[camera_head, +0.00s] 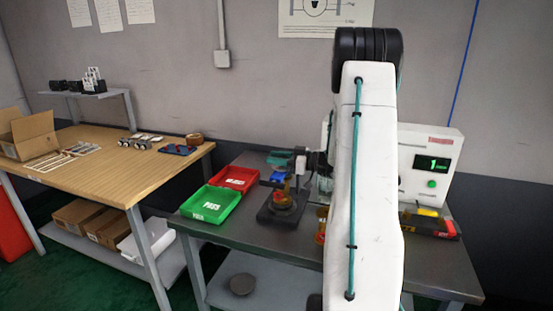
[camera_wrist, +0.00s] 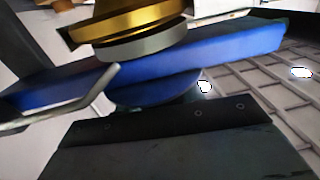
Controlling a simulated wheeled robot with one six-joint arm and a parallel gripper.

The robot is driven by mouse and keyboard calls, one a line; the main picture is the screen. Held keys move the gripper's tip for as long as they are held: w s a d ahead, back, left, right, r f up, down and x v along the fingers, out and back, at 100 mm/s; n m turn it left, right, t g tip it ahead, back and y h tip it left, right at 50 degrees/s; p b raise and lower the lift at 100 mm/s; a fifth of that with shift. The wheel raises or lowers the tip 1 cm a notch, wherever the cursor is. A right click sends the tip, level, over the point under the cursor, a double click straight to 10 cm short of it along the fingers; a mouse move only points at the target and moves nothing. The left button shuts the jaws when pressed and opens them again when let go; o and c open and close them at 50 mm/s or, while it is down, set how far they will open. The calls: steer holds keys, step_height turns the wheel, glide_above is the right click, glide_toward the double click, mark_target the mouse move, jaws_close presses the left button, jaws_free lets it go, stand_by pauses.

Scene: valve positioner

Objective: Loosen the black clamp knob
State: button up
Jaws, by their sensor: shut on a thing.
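The clamp fixture (camera_head: 281,212) stands on the grey bench, with a dark base and a brass-coloured valve part (camera_head: 284,197) on it. A blue part (camera_head: 278,178) sits above the brass. My gripper (camera_head: 281,160) reaches in from the right at the top of the fixture and is shut. The black clamp knob cannot be made out; it seems hidden at the jaws. In the wrist view, the brass part (camera_wrist: 125,20) with a grey ring shows at the top, close by. A blue bar (camera_wrist: 225,55) crosses beneath it.
A green tray (camera_head: 209,204) and a red tray (camera_head: 232,178) lie left of the fixture. A white box with a lit display (camera_head: 436,163) stands at the back right. An amber part (camera_head: 321,222) stands by my arm, which hides the bench's middle.

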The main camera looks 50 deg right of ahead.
stand_by(0.4)
steer(key=o, duration=1)
steer(key=shift+c, duration=0.2)
steer(key=shift+s, duration=0.1)
steer(key=v, duration=0.7)
steer(key=shift+s+d, duration=0.2)
steer(key=shift+s, duration=0.1)
